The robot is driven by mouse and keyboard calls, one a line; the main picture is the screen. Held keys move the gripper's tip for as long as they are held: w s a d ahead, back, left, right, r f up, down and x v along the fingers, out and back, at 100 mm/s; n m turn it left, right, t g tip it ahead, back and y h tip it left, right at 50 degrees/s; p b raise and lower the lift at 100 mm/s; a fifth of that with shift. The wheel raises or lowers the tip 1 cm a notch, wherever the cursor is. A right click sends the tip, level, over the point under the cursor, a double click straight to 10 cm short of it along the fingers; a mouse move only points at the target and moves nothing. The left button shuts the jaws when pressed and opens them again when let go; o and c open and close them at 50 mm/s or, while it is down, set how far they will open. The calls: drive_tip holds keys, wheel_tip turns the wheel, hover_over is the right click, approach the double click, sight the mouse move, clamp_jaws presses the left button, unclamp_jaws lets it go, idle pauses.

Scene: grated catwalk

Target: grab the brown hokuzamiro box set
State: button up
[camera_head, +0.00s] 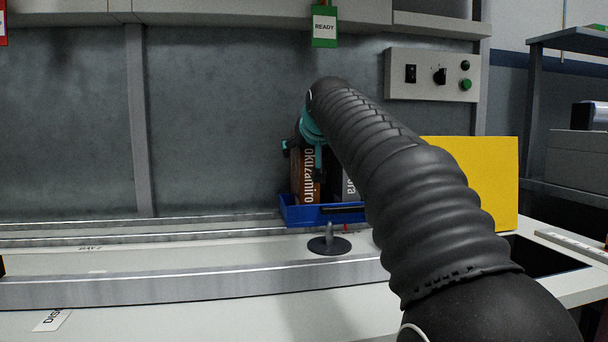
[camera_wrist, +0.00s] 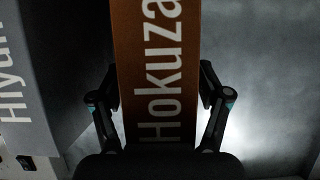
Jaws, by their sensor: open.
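The brown Hokuzamiro box set (camera_head: 308,184) stands upright in a blue tray (camera_head: 300,218) in the head view, partly hidden by my gripper and arm. In the wrist view the box (camera_wrist: 157,70) fills the middle, with its white lettering running up the spine. My gripper (camera_wrist: 160,98) is open, with one finger on each side of the box. A small gap shows beside each finger. In the head view my gripper (camera_head: 310,150) is at the upper part of the box, its fingers mostly hidden.
A grey box (camera_head: 349,187) stands right of the brown one; a grey lettered box (camera_wrist: 22,85) shows at the wrist view's left. A yellow panel (camera_head: 485,180) stands to the right. A dark round base with a short post (camera_head: 329,244) is before the tray. A metal rail (camera_head: 190,285) runs across the front.

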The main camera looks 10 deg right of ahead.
clamp_jaws()
drive_tip(key=shift+r, duration=0.1)
drive_tip(key=shift+r, duration=0.1)
